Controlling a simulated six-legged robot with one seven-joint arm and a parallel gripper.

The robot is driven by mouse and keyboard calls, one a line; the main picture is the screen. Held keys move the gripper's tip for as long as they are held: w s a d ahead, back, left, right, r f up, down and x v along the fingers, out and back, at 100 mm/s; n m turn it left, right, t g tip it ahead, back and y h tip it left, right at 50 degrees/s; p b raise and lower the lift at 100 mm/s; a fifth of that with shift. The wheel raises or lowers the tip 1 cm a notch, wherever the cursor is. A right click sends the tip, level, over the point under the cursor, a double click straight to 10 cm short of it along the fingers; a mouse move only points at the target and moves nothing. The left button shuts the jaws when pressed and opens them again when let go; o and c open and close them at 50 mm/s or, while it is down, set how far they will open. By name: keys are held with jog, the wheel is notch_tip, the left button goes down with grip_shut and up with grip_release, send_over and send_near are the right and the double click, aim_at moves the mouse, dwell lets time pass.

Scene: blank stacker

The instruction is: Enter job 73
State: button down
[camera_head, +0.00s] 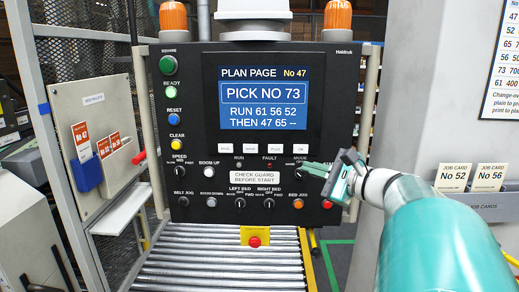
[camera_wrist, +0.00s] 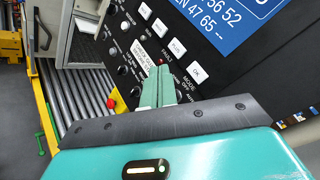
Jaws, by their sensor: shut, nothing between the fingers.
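The black control panel (camera_head: 345,110) has a blue screen (camera_head: 262,115). It reads "PLAN PAGE No 47", "PICK NO 73", "RUN 61 56 52", "THEN 47 65 --". A row of white buttons sits under the screen; the rightmost is the OK button (camera_head: 300,149), also in the wrist view (camera_wrist: 197,72). My gripper (camera_head: 306,168) is shut and empty, reaching in from the right, just below the OK button near the MODE knob. In the wrist view its fingertips (camera_wrist: 156,72) point at the panel face, beside the guard label (camera_wrist: 142,52). I cannot tell whether they touch it.
Knobs and coloured buttons surround the screen, including a red button (camera_head: 327,204). A roller conveyor (camera_head: 220,270) runs below. Cards No 52 (camera_head: 452,177) and No 56 (camera_head: 490,177) stand at right. A No 47 card (camera_head: 81,138) is in a blue holder at left.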

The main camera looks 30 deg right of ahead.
aim_at(295, 150)
jog(key=w+d, duration=0.1)
jog(key=w, duration=0.1)
jog(key=w+d, duration=0.2)
jog(key=w, duration=0.1)
jog(key=w+d, duration=0.2)
jog(key=shift+w, duration=0.15)
jog(key=shift+w, duration=0.1)
dwell(2.0)
jog(key=shift+w+d, duration=0.2)
jog(key=shift+w, duration=0.05)
jog(key=shift+w+d, duration=0.2)
jog(key=shift+w, duration=0.1)
dwell(0.7)
jog(key=shift+s, duration=0.1)
jog(key=shift+s+a, duration=0.45)
jog(key=shift+s, duration=0.1)
jog(key=shift+s+a, duration=0.1)
jog(key=shift+s+a, duration=0.7)
jog(key=shift+s, duration=0.3)
jog(key=shift+s+a, duration=0.65)
jog(key=shift+s, duration=0.3)
